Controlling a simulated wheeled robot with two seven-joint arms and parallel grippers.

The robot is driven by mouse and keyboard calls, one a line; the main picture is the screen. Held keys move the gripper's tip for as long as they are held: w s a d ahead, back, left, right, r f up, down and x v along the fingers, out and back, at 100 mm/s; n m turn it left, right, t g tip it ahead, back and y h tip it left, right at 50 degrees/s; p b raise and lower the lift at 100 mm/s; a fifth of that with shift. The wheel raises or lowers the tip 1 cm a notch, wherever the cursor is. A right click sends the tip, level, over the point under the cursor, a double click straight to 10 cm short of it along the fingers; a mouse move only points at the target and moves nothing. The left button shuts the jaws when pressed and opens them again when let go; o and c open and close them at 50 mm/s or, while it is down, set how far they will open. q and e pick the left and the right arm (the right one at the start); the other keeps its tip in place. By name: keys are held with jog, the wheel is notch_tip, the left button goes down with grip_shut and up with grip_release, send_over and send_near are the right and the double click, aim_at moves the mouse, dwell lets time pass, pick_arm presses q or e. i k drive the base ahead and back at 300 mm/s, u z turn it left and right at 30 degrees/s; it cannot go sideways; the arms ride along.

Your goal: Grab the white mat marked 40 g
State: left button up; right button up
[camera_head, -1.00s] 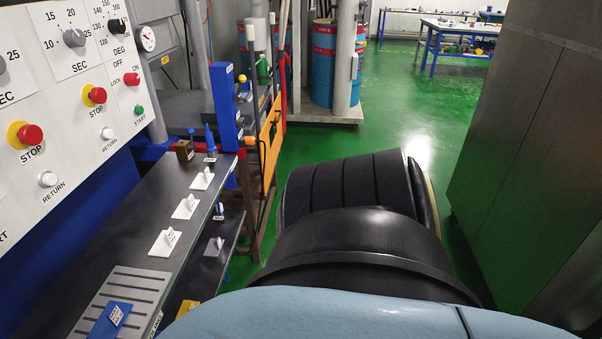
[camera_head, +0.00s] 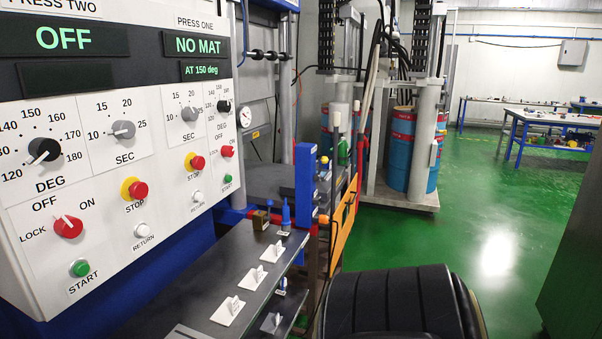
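Three white mats with small upright tabs lie in a row on the dark shelf below the control panel. The far mat (camera_head: 272,252), the middle mat (camera_head: 252,279) and the near mat (camera_head: 228,311) are apart from each other. Their markings are too small to read, so I cannot tell which is the 40 g one. Neither gripper shows. A black ribbed part of my own arm fills the bottom right of the view.
The dark shelf (camera_head: 205,285) runs along the press control panel (camera_head: 120,150), whose displays read OFF and NO MAT. A blue post (camera_head: 305,190) and an orange bar (camera_head: 343,232) stand beyond its far end. Green floor (camera_head: 470,235) is open to the right.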

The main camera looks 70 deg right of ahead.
aim_at(254, 277)
jog(key=u, duration=1.6)
jog(key=k, duration=2.65)
jog(key=z, duration=3.25)
